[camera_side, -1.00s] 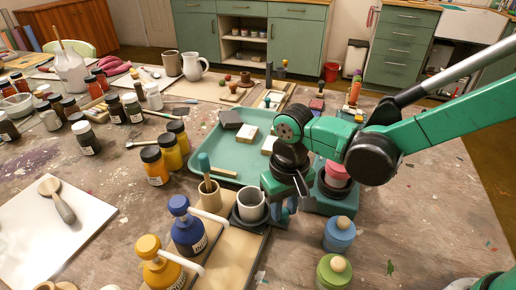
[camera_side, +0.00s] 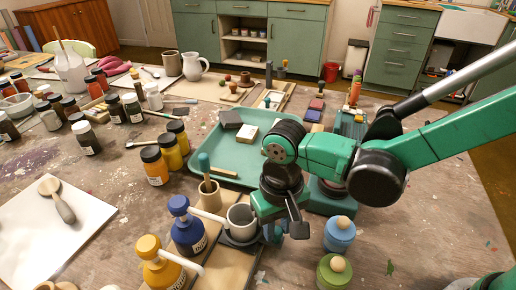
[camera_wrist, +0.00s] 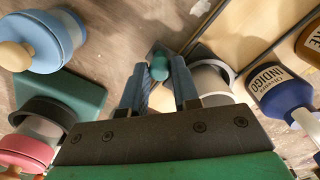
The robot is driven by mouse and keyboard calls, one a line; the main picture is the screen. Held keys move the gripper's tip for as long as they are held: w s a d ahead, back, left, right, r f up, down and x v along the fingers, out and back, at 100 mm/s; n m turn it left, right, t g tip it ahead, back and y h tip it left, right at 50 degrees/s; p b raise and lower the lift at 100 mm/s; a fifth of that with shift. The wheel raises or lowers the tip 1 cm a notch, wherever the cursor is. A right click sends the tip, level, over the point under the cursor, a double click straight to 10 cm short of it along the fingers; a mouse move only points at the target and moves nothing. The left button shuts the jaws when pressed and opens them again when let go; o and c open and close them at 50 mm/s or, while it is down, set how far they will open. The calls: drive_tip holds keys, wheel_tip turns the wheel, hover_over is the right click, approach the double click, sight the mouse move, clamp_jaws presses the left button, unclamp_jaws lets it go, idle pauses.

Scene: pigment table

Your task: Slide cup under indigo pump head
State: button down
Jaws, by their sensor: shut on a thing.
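A grey cup (camera_side: 241,222) sits in a dark round holder (camera_side: 240,241) in the side view. The indigo pump bottle (camera_side: 189,232) is blue and stands just left of it. Its white spout (camera_side: 209,215) reaches to the cup's left rim; I cannot tell how far it overlaps the opening. In the wrist view the cup (camera_wrist: 207,76) and the indigo bottle (camera_wrist: 280,94) are right of my gripper (camera_wrist: 159,78). My gripper is shut on a teal knob (camera_wrist: 159,66) beside the holder. The side view partly hides this grip.
A yellow pump bottle (camera_side: 160,265) stands in front of the indigo one. A beige pot (camera_side: 209,193) with a teal-topped tool is behind the spout. Blue (camera_side: 340,234) and green (camera_side: 333,272) knobbed jars stand at the right. A teal tray (camera_side: 222,158) lies behind.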

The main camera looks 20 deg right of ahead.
drive_tip(key=s+a, duration=0.3)
drive_tip(key=shift+s+a, duration=0.3)
drive_tip(key=c, duration=0.7)
unclamp_jaws()
drive_tip(key=shift+o, duration=0.2)
wheel_tip(320, 180, up, 6)
drive_tip(key=shift+f, duration=0.2)
drive_tip(key=shift+d, duration=0.1)
